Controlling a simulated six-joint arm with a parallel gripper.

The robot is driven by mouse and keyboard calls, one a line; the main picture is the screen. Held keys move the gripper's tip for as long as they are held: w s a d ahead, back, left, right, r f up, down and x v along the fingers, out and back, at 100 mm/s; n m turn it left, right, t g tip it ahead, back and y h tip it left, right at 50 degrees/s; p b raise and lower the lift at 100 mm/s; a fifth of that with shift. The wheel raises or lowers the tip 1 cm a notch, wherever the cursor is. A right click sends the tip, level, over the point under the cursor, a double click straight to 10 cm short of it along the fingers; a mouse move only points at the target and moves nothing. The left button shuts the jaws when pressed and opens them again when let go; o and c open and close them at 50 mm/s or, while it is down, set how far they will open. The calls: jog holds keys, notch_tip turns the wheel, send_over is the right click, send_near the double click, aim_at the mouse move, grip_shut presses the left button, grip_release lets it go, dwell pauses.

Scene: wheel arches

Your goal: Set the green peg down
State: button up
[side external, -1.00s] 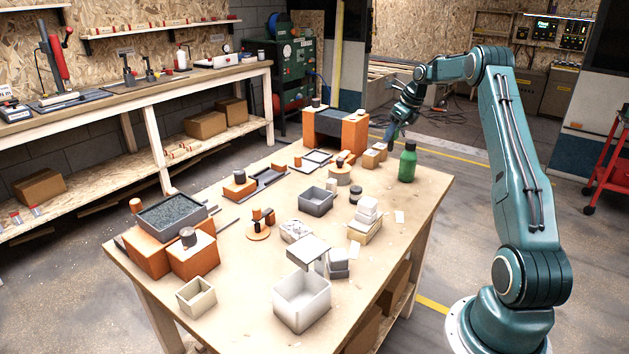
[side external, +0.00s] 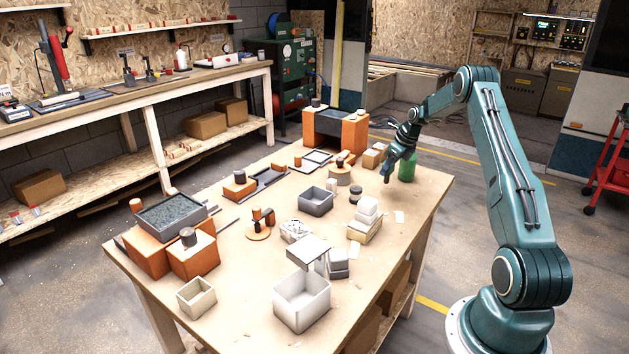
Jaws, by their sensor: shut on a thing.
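My gripper (side external: 389,168) points down over the right rear part of the table, in front of and slightly left of a green bottle. It is shut on the green peg (side external: 387,179), a small dark tip at its lower end. The peg is hard to tell from the teal fingers at this size. I cannot tell whether its lower end touches the tabletop (side external: 425,190) or hangs just above it.
The green bottle (side external: 408,169) stands partly hidden behind my gripper. Stacked pale boxes (side external: 366,222), a dark jar (side external: 355,194) and a grey open box (side external: 316,201) stand to the left. Orange blocks with a grey bridge (side external: 336,122) stand behind. The table's right side is mostly clear.

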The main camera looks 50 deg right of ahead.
aim_at(387, 177)
jog(key=shift+f, duration=2)
jog(key=shift+f, duration=0.15)
jog(key=o, duration=1)
jog(key=v, duration=1.2)
jog(key=shift+s, duration=0.1)
jog(key=shift+a, duration=0.1)
